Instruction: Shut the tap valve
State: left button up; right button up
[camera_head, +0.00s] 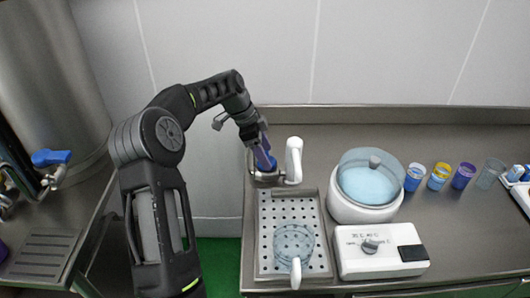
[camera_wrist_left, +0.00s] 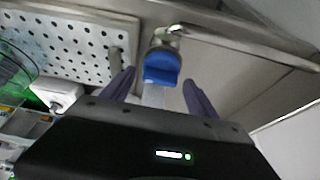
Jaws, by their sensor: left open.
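A blue valve handle (camera_wrist_left: 162,68) on a metal tap fitting (camera_wrist_left: 166,38) shows in the left wrist view, beyond and between my two purple fingers. My left gripper (camera_wrist_left: 158,92) is open, with one finger to each side of the handle's line; I cannot tell whether either touches it. In the head view, my left gripper (camera_head: 263,155) points down at the back left of the counter, above a metal fitting (camera_head: 266,177), and mostly hides the handle there. Another tap with a blue handle (camera_head: 50,157) is at the large tank on the far left. My right gripper is not in view.
A white upright handle (camera_head: 293,160) stands just right of my gripper. In front are a perforated drip tray (camera_head: 265,225) and a clear vessel (camera_head: 293,243). A white pot with a glass lid (camera_head: 370,178), a control box (camera_head: 380,262) and several cups (camera_head: 438,177) are right.

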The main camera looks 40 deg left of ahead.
pick_arm(q)
jog(key=b+v, duration=0.1)
jog(key=v, duration=0.6)
jog(key=shift+r, duration=0.35)
jog(key=shift+s+a, duration=0.15)
dwell(0.3)
